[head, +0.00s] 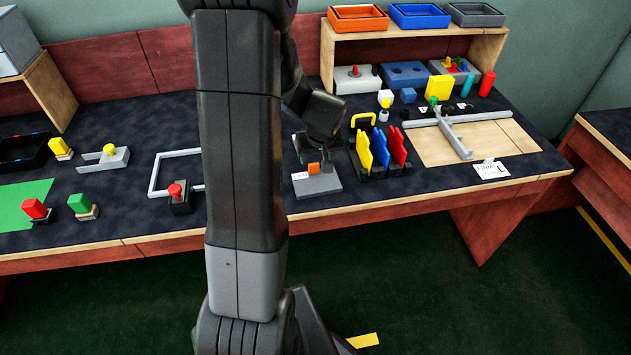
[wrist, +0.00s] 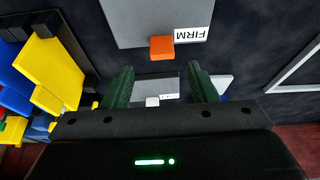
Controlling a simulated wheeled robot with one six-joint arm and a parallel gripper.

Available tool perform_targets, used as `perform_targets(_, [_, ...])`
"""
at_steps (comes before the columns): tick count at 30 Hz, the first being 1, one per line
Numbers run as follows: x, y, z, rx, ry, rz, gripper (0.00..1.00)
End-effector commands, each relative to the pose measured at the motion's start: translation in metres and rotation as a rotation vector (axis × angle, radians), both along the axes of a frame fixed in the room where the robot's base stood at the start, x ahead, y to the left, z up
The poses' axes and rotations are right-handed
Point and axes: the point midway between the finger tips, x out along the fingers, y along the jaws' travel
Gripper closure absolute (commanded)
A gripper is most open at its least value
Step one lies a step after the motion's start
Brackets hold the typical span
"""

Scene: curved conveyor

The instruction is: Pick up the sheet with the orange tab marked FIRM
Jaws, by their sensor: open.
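The grey sheet (wrist: 145,14) with an orange tab (wrist: 161,47) and a white label reading FIRM (wrist: 193,34) lies flat on the dark table top, at the top of the wrist view. In the head view the same sheet (head: 322,187) lies near the table's front edge, its orange tab (head: 314,168) on the far side. My gripper (wrist: 160,82) is open, its two dark green fingers apart and short of the orange tab. In the head view my gripper (head: 305,148) hangs just behind the sheet. Nothing is held.
A second grey sheet (wrist: 150,84) with a white tab shows beyond my fingers. A rack with yellow (head: 364,150), blue and red (head: 397,145) upright plates stands just right of the sheet. A grey frame (head: 155,180) lies to the left.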

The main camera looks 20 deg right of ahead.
Motion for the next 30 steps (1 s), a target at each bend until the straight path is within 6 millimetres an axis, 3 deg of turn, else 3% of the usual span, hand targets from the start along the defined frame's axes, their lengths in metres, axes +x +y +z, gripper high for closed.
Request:
perform_targets(14, [0.014,0.001,-0.046,0.0,0.001,0.0,0.47])
perform_targets(24, [0.016,0.001,-0.051,-0.001,-0.001,0.0,0.47])
perform_targets(30, [0.016,0.001,-0.051,-0.001,-0.001,0.0,0.87])
